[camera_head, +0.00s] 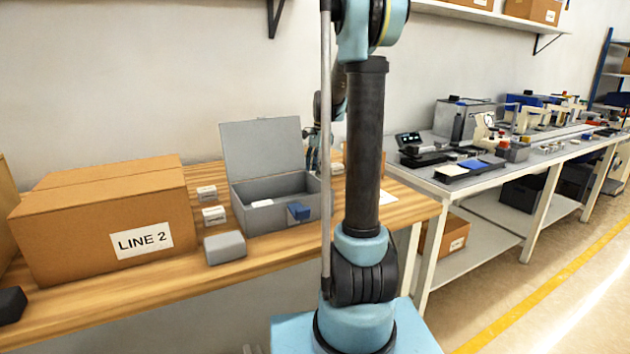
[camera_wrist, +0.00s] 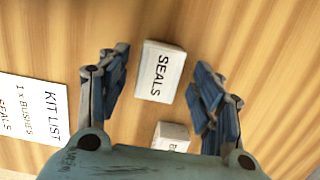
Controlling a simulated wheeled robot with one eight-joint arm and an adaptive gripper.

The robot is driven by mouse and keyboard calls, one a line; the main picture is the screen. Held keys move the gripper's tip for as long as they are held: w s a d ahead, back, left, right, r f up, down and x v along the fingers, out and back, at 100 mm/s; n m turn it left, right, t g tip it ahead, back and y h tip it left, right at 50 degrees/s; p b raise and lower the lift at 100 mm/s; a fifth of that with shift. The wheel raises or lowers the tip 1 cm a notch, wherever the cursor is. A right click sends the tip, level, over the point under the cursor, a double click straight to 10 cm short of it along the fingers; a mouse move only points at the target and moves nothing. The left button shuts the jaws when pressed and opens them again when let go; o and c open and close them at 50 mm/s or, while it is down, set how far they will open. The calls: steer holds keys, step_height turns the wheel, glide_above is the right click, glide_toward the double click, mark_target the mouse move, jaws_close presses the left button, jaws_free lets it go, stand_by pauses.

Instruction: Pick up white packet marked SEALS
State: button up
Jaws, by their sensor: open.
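The white packet marked SEALS (camera_wrist: 161,71) lies on the wooden table in the wrist view, its label facing up. My gripper (camera_wrist: 158,88) is open above the table, with one blue-padded finger on each side of the packet. The packet shows between the fingers, and nothing is held. In the head view my gripper (camera_head: 314,150) is mostly hidden behind my arm, near the grey box. I cannot make out the SEALS packet in the head view.
A second white packet (camera_wrist: 171,135) lies close by, partly hidden by my gripper. A paper headed KIT LIST (camera_wrist: 35,108) lies at left. An open grey box (camera_head: 275,219), a LINE 2 carton (camera_head: 100,215) and small labelled packets (camera_head: 213,215) stand on the wooden table (camera_head: 160,290).

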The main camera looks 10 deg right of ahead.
steer(key=shift+f, duration=0.15)
steer(key=c, duration=1.2)
